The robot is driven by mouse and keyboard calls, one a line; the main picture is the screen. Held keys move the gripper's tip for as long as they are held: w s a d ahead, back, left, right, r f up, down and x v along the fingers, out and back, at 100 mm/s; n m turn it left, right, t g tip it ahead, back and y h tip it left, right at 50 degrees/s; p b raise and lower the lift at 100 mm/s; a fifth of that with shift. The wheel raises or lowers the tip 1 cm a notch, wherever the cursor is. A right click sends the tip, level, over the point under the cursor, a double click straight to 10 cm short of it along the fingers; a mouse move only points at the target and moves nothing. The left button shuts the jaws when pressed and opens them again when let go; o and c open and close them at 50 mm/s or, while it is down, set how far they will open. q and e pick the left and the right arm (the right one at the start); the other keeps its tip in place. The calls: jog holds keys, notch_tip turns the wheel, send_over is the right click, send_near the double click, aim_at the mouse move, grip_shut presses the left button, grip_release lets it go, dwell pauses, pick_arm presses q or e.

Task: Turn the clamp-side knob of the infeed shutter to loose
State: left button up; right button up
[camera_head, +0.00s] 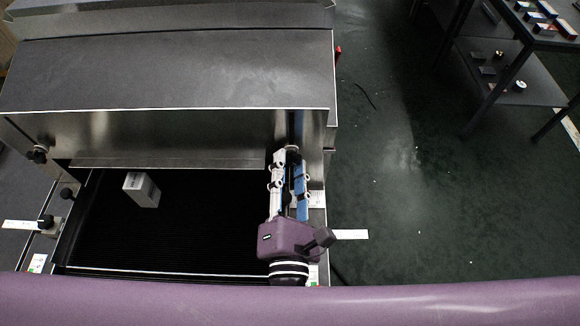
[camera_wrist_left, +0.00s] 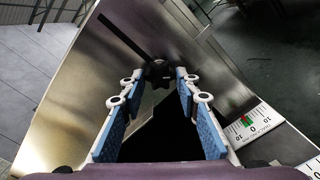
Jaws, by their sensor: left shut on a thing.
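The infeed shutter (camera_head: 190,132) is a shiny metal plate across the dryer mouth. It also fills much of the left wrist view (camera_wrist_left: 75,100). A dark lobed knob (camera_wrist_left: 158,70) sits on the plate's right-hand part. My left gripper (camera_head: 292,160) reaches up to the plate there, and its fingertips (camera_wrist_left: 158,78) are closed around the knob, one on each side. In the head view the fingers mostly hide this knob. Another dark knob (camera_head: 38,154) sits at the shutter's left end. The knob's turn position cannot be read. My right gripper is not in view.
A grey box (camera_head: 141,190) stands on the dark conveyor belt (camera_head: 200,225). Two more black knobs (camera_head: 67,193) (camera_head: 46,222) stand at the left rail. A scale label (camera_wrist_left: 250,122) lies right of the gripper.

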pick_arm(q)
jog(key=shift+f, duration=0.2)
jog(key=o, duration=1)
jog(key=shift+o, duration=0.5)
jog(key=shift+r, duration=0.15)
jog(key=shift+s, duration=0.1)
jog(key=s, duration=1.2)
